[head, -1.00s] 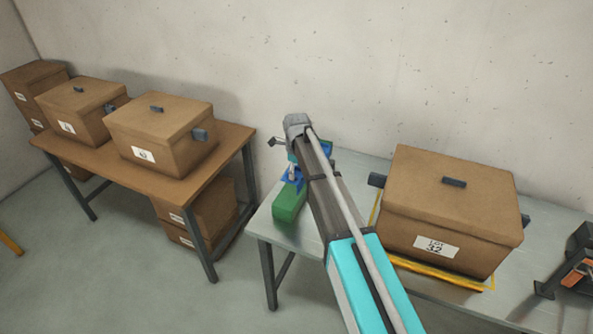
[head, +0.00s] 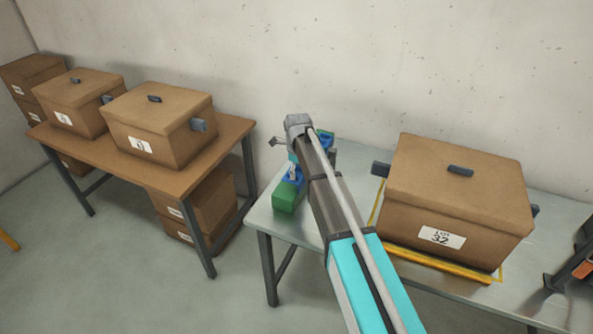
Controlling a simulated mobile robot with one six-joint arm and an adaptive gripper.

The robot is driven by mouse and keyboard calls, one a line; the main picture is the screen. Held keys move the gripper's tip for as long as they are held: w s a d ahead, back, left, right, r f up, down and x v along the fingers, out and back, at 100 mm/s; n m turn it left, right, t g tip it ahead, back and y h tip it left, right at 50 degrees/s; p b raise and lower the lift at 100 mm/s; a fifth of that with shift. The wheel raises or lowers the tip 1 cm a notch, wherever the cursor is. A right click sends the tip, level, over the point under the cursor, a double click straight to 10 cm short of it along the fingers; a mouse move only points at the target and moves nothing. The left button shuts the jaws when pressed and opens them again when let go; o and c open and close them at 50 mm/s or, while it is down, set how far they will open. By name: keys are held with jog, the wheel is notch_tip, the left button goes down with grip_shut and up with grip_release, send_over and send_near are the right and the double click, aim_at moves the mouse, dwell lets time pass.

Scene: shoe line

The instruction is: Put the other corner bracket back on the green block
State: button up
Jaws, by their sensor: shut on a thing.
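The green block (head: 286,198) lies near the left end of the grey metal table, partly hidden behind my arm. A blue bracket (head: 296,175) shows at its near part. More blue (head: 326,138) with some green shows past the far side of my arm, and I cannot tell whether it is a second bracket. My gripper (head: 291,171) points down over the block, small and partly covered by my arm. It is shut on the blue bracket at the near part. Whether that bracket touches the block is too small to tell.
A large lidded brown box (head: 455,195) marked LOT 32 stands right of my arm inside yellow edging (head: 440,262). A dark and orange object (head: 575,272) is at the right edge. A brown table (head: 110,160) with boxes stands left, across a floor gap.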

jog(key=shift+f+b, duration=1.65)
jog(key=shift+f, duration=0.3)
jog(key=shift+f+b, duration=0.4)
jog(key=shift+b, duration=0.05)
dwell(0.9)
dwell(0.4)
jog(key=o, duration=1)
jog(key=shift+c, duration=0.2)
jog(key=shift+r, duration=0.15)
jog(key=shift+r+p, duration=3.4)
jog(key=shift+p, duration=0.15)
jog(key=shift+s, duration=0.1)
